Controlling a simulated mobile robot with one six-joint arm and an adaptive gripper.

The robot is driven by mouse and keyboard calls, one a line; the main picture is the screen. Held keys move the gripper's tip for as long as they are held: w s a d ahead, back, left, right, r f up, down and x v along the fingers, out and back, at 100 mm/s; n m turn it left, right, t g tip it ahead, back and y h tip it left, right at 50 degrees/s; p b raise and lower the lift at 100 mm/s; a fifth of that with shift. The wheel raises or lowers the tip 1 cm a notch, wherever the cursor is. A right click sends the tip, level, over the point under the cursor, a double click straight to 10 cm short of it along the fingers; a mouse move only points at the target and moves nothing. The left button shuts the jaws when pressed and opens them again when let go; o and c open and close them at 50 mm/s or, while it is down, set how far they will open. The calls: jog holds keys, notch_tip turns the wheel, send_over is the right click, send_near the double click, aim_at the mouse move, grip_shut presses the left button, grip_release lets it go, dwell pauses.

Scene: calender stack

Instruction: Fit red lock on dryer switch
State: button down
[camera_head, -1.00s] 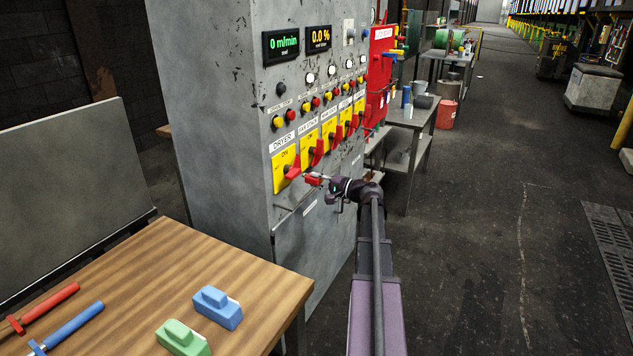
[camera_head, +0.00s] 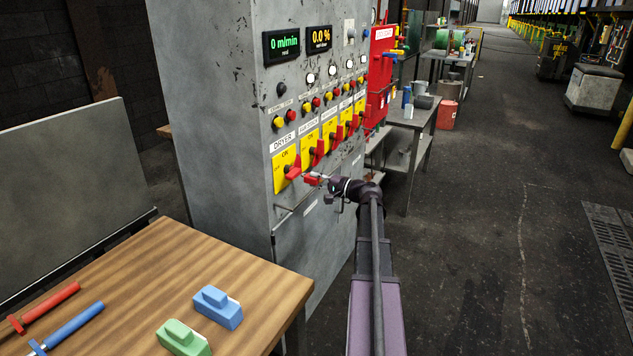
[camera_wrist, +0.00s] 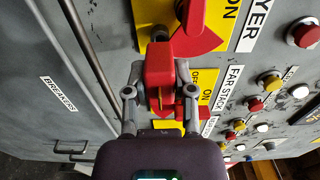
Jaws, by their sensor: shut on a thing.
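The dryer switch (camera_head: 292,172) is the leftmost yellow plate with a red handle, under the DRYER label on the grey cabinet. In the wrist view its red handle (camera_wrist: 198,28) shows at the top, by the DRYER lettering. My gripper (camera_head: 318,181) is shut on the red lock (camera_wrist: 159,65), a red block between the two fingers. In the wrist view the lock is just below the dryer switch's handle. I cannot tell whether they touch. The FAR STACK switch (camera_wrist: 200,103) shows partly behind the right finger.
More yellow switches with red handles (camera_head: 330,140) run to the right along the cabinet (camera_head: 215,130). A red box (camera_head: 380,75) is at its far end. The wooden table (camera_head: 130,260) at the lower left holds blue (camera_head: 217,307) and green (camera_head: 183,338) locks.

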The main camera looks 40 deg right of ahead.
jog(key=shift+x, duration=1.4)
dwell(0.4)
jog(key=shift+c, duration=1.9)
grip_release()
jog(key=o, duration=0.4)
jog(key=shift+s+d, duration=0.1)
jog(key=shift+s, duration=0.05)
jog(key=shift+v, duration=3.35)
